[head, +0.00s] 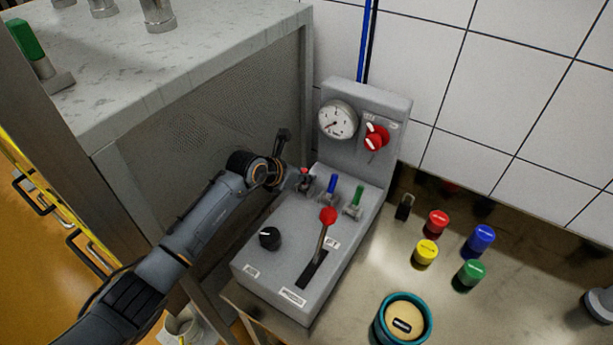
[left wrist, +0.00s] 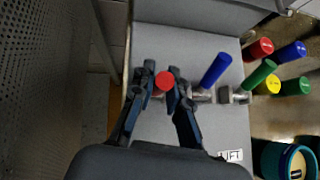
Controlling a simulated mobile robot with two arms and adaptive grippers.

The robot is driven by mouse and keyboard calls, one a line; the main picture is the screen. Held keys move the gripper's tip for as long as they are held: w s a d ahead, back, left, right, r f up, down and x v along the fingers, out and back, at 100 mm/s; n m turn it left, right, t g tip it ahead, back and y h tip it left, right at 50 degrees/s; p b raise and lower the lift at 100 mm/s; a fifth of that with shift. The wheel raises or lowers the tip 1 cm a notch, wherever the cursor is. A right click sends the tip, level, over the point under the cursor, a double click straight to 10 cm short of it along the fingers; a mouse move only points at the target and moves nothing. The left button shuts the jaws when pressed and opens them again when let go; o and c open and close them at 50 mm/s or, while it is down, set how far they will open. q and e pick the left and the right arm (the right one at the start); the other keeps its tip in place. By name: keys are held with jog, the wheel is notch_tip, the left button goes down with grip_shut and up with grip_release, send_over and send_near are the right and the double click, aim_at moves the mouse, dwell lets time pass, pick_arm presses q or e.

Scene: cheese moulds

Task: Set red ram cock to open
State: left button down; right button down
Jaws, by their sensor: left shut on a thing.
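The red ram cock (head: 304,171) is at the left end of a row of cocks on the grey control box, mostly hidden by my gripper in the head view. My left gripper (head: 293,170) is at it, coming in from the left. In the left wrist view my left gripper (left wrist: 163,80) is shut on the red handle (left wrist: 164,82), which shows end-on between the two fingers. The blue cock (head: 332,184) and green cock (head: 356,197) stand beside it with handles raised. My right gripper is not in view.
The control box carries a red-knobbed lever (head: 328,215), a black knob (head: 270,238), a gauge (head: 338,120) and a red dial (head: 376,137). A metal cabinet (head: 220,110) stands close on the left. Coloured cylinders and a teal mould (head: 403,319) stand on the right bench.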

pick_arm(q)
jog(key=shift+s+a+f+t+h+b, duration=0.1)
jog(key=shift+s+a+t+h+b, duration=0.2)
jog(key=shift+t+h+b, duration=0.35)
jog(key=c, duration=1.3)
grip_release()
jog(key=v, duration=1.2)
jog(key=shift+s+d, duration=0.15)
jog(key=shift+d, duration=0.1)
